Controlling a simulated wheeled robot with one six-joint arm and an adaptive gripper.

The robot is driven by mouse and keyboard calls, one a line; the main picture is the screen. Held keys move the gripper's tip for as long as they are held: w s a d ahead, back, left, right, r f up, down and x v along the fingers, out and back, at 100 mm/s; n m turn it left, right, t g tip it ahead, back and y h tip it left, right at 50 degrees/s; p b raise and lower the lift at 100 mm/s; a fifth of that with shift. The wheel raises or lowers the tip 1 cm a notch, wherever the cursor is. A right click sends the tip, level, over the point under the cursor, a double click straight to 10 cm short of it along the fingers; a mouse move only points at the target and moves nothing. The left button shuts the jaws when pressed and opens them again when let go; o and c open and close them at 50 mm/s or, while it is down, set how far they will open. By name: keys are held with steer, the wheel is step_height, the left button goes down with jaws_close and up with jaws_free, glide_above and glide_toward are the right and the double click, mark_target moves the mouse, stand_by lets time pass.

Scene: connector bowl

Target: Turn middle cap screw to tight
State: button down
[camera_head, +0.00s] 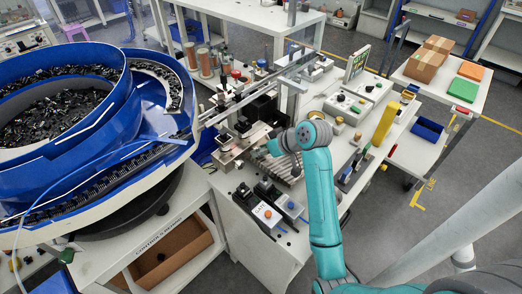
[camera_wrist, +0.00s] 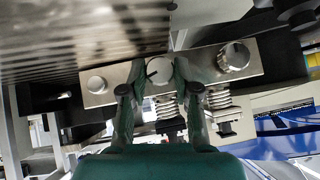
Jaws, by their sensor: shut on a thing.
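In the wrist view, a silver metal bar holds a row of three round cap screws: a left cap screw (camera_wrist: 96,84), the middle cap screw (camera_wrist: 160,69) and a right cap screw (camera_wrist: 233,57). The middle cap has a dark line on its face. My gripper (camera_wrist: 160,80) is shut on the middle cap screw, one finger on each side of it. Coil springs (camera_wrist: 221,99) show under the bar. In the head view my gripper (camera_head: 274,147) is at the metal fixture (camera_head: 228,152) on the bench; the cap screws are hidden or too small there.
A ribbed metal block (camera_wrist: 70,40) lies close above the fingers in the wrist view. A big blue bowl feeder (camera_head: 60,100) stands at the left. A control box with an orange button (camera_head: 267,213) is in front of the fixture. Linear rails (camera_head: 260,90) run behind it.

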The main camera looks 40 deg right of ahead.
steer(key=shift+d+m+y, duration=0.1)
steer(key=shift+m+y, duration=0.3)
steer(key=shift+y, duration=0.3)
steer(key=c, duration=0.8)
jaws_free()
steer(key=shift+c, duration=0.2)
steer(key=v, duration=1.2)
steer(key=shift+f, duration=0.1)
